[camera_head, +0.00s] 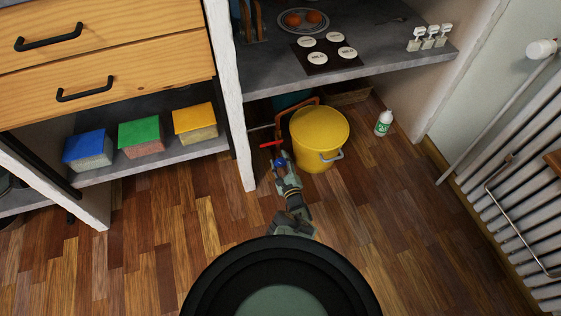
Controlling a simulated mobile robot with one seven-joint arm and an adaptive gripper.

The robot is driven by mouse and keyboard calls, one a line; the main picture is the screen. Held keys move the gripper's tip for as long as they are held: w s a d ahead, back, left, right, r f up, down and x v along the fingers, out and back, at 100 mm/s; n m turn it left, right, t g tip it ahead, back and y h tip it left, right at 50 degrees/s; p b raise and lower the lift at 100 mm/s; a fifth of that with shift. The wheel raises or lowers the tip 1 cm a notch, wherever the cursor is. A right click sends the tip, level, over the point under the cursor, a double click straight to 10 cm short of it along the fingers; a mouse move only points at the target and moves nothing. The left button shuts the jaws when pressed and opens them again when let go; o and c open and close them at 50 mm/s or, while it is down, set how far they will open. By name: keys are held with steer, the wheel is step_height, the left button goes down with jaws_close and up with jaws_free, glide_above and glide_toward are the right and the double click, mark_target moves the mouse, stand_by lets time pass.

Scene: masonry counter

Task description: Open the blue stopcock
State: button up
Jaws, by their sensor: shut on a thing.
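The blue stopcock (279,161) is a small blue handle low under the counter, left of the yellow bucket. Only a little of it shows at the tip of my gripper (282,165). My gripper reaches it from the front, near the floor, and is shut on it. The fingers hide most of the handle, so I cannot tell its angle. A red handle (271,144) sits just behind and to the left, apart from my fingers. Copper-coloured pipework (281,121) rises behind both.
A yellow lidded bucket (319,127) stands close right of my gripper. A white wall post (235,120) stands to the left. A white bottle (384,123) is farther right. A radiator (515,190) lines the right side. The wooden floor (400,230) in front is clear.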

steer(key=shift+n, duration=1.2)
steer(key=o, duration=1.1)
